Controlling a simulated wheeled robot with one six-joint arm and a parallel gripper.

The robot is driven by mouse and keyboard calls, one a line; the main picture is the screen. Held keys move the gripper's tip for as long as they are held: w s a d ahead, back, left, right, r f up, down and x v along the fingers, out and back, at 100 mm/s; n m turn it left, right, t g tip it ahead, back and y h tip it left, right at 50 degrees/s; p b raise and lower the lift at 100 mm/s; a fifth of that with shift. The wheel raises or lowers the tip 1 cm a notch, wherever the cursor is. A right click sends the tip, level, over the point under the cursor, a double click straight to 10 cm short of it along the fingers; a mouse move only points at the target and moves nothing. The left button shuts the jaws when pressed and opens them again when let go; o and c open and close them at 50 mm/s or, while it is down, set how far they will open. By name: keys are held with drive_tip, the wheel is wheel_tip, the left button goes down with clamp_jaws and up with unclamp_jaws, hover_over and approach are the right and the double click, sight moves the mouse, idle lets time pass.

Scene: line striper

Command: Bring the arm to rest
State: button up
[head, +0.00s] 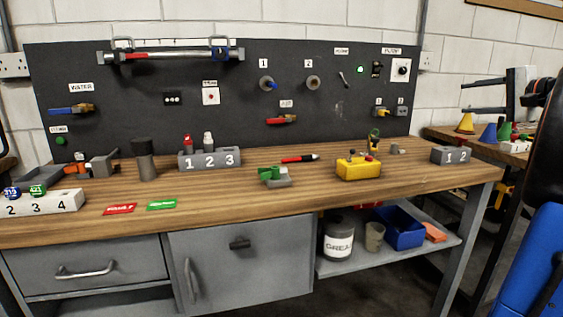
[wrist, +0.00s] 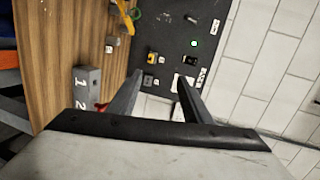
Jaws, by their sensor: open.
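My gripper (head: 468,97) is at the right of the head view, held in the air in front of the white wall, beyond the right end of the workbench (head: 330,163). Its two grey fingers point left and stand apart. In the wrist view the fingers of my gripper (wrist: 158,92) are spread with nothing held between them. Past them lie the black panel (wrist: 172,40) and the white wall (wrist: 265,60). The fingers appear clear of the bench and the panel. My arm fills the right edge of the head view and is partly cut off.
A grey block marked 1 and 2 (head: 451,155) stands at the bench's right end. A yellow box (head: 359,168) sits left of it. A second table with a yellow cone (head: 465,123) and a blue cone (head: 488,133) stands below and behind my gripper.

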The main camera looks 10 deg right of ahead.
drive_tip(key=s+a+f+n+g, duration=0.2)
drive_tip(key=a+f, duration=0.4)
drive_tip(key=a, duration=0.3)
drive_tip(key=s+a+f+n+g+y, duration=0.1)
drive_tip(key=s+a+f+n+g, duration=0.15)
drive_tip(key=a+f, duration=0.55)
drive_tip(key=s+a+f+n+g, duration=0.1)
drive_tip(key=a+f+n+g, duration=0.2)
drive_tip(key=a, duration=0.8)
drive_tip(key=s+a+f+n+g+h, duration=0.1)
drive_tip(key=s+a+f+n, duration=0.3)
drive_tip(key=s+f, duration=0.6)
drive_tip(key=s+a+f+n+g+h, duration=0.2)
drive_tip(key=s+a+f, duration=0.3)
drive_tip(key=s+f, duration=0.6)
drive_tip(key=shift+s+a+f+n+h, duration=0.2)
drive_tip(key=shift+a+f+n+h, duration=0.25)
drive_tip(key=shift+n, duration=0.4)
